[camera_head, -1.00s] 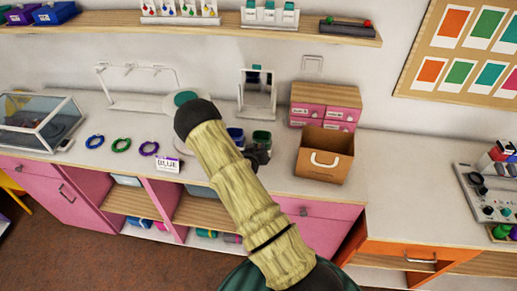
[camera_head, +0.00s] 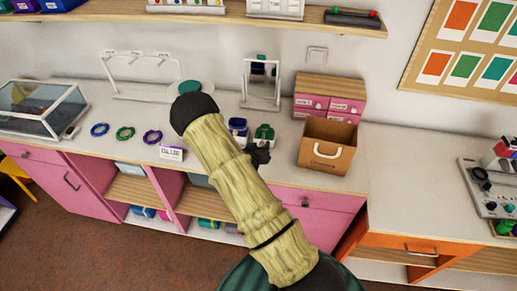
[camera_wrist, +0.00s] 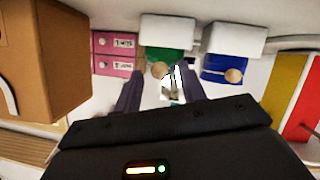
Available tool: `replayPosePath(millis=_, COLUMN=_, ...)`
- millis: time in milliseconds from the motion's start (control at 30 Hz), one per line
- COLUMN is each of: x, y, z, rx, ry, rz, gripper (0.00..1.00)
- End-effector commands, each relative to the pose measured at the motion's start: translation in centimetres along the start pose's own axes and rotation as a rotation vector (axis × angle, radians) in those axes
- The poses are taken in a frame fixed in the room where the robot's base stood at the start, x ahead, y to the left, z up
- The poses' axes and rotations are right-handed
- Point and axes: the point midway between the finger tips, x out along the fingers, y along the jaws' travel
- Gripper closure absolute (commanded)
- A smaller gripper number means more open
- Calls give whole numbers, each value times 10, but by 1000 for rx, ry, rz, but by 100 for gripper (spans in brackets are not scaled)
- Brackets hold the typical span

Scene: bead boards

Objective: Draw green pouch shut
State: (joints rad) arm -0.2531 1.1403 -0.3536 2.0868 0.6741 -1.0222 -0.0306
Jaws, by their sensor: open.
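The green pouch (camera_head: 264,133) stands on the white counter, right of the blue pouch (camera_head: 238,124). In the wrist view the green pouch (camera_wrist: 158,54) lies just beyond my fingers, with a round wooden bead (camera_wrist: 159,70) at its near side. The blue pouch shows there on the right (camera_wrist: 214,66), with a similar bead (camera_wrist: 233,75). My gripper (camera_wrist: 160,86) is open, its two dark fingers apart around the line to the green pouch's bead. I cannot tell whether the bead is between the fingertips. In the head view my gripper (camera_head: 259,154) is small and dark, close in front of the green pouch, partly hidden by my arm.
A brown box (camera_head: 326,146) with a white handle stands close to the right, before pink drawers (camera_head: 345,105). A mirror (camera_head: 260,85) stands behind the pouches. Several bracelets, including a green one (camera_head: 125,133), and a label card (camera_head: 172,153) lie left.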

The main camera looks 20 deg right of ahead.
Motion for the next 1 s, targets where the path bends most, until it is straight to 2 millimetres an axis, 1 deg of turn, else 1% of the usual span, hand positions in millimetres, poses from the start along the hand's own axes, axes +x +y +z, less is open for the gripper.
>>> replayPosePath(millis=167, x=-9, y=-1, z=0, rx=0, ry=1, rz=-2, gripper=59)
replayPosePath(millis=267, x=-21, y=-2, z=1, rx=0, ry=1, rz=-2, gripper=59)
replayPosePath(millis=467, x=-58, y=-2, z=2, rx=0, ry=1, rz=-3, gripper=59)
replayPosePath(millis=800, x=-127, y=-2, z=2, rx=0, ry=1, rz=-4, gripper=59)
replayPosePath(millis=1000, x=-161, y=-2, z=1, rx=0, ry=1, rz=-3, gripper=59)
